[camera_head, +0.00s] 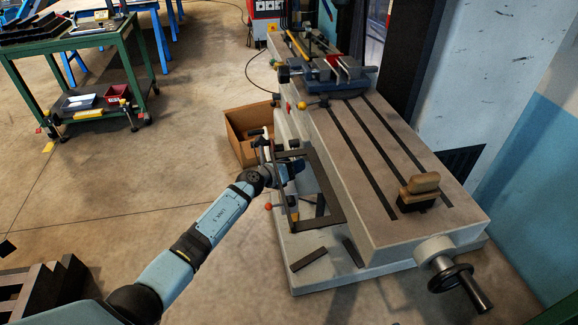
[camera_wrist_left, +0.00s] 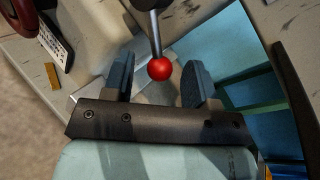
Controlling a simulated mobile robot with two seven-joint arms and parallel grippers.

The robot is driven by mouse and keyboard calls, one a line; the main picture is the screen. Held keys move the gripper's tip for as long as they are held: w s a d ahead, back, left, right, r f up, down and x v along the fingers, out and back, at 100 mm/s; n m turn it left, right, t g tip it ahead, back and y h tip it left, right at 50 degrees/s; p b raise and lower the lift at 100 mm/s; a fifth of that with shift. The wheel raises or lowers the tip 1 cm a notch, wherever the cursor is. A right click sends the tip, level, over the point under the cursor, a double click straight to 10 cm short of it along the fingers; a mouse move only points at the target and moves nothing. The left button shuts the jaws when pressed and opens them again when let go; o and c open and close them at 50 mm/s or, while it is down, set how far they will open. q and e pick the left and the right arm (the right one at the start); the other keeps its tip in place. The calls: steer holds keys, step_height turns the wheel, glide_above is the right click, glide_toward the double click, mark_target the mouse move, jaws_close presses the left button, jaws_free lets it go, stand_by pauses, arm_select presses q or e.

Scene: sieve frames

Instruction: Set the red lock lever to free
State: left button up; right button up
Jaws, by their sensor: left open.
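The red lock lever shows in the left wrist view as a red ball knob (camera_wrist_left: 159,69) on a grey and black rod (camera_wrist_left: 154,28) that comes in from the top edge. My left gripper (camera_head: 284,170) is at the near-left side of the grey machine. In the left wrist view its two blue-grey fingers are spread, with the ball between them in the picture and a gap on both sides. I cannot tell how far beyond the fingertips the ball is. In the head view a small red ball (camera_head: 268,207) shows just below the gripper; whether it is the same knob is unclear.
A dark rectangular frame (camera_head: 334,190) stands close to the gripper. The slotted machine table (camera_head: 375,165) carries a vise (camera_head: 335,72) and a brush (camera_head: 420,190). A handwheel (camera_head: 450,277) sticks out in front. A cardboard box (camera_head: 240,135) stands on the floor behind the gripper.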

arm_select(q)
steer(key=p+v, duration=0.4)
steer(key=v, duration=0.9)
steer(key=shift+s+a, duration=0.25)
steer(key=shift+a, duration=0.05)
arm_select(e)
steer(key=shift+d+r, duration=0.15)
steer(key=shift+r, duration=0.85)
arm_select(q)
steer(key=shift+c, duration=0.2)
